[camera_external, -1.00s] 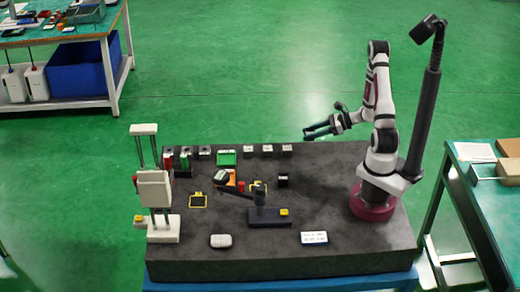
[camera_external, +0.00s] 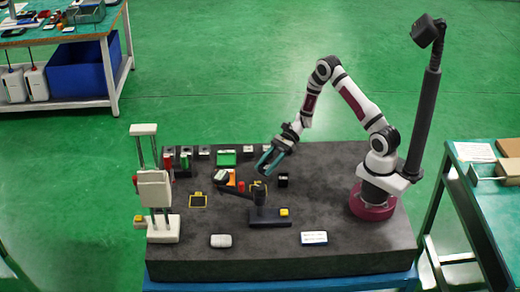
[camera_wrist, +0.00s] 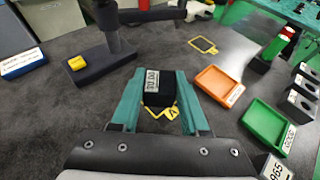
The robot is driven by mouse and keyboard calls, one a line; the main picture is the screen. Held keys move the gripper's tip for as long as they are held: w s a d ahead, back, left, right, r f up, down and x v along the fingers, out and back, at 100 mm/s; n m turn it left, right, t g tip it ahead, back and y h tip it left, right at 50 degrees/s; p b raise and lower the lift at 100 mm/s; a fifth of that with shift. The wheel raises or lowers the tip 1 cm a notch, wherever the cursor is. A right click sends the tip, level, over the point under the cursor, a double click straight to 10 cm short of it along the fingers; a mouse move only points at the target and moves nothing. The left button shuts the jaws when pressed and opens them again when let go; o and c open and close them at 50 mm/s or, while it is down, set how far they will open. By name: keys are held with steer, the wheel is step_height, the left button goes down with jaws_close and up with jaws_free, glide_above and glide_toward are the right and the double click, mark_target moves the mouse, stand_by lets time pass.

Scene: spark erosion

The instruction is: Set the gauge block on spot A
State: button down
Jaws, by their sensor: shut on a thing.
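The gauge block (camera_wrist: 159,90), black with a white number label, is between the two teal fingers of my gripper (camera_wrist: 160,88). My gripper is shut on it. Spot A, a yellow outline with a letter tag (camera_wrist: 172,112), shows on the dark plate under the block and fingers, partly hidden by them. In the external view my gripper (camera_external: 267,165) points down just above spot A (camera_external: 259,185), and the block is hard to make out there. Whether the block touches the plate I cannot tell.
A dial stand (camera_external: 263,213) stands close in front of spot A. An orange tray (camera_wrist: 219,84) and a green tray (camera_wrist: 268,124) lie to the right in the wrist view. Another dark block (camera_external: 283,181) sits right of spot A. A second yellow outline (camera_wrist: 203,45) is empty.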

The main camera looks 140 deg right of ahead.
mark_target(262, 172)
steer(key=x, duration=0.3)
steer(key=shift+w+f, duration=0.2)
steer(key=shift+f, duration=0.2)
steer(key=f, duration=0.4)
steer(key=shift+w+d+f, duration=0.1)
steer(key=shift+w, duration=0.1)
steer(key=shift+f, duration=0.1)
steer(key=shift+c, duration=2)
jaws_free()
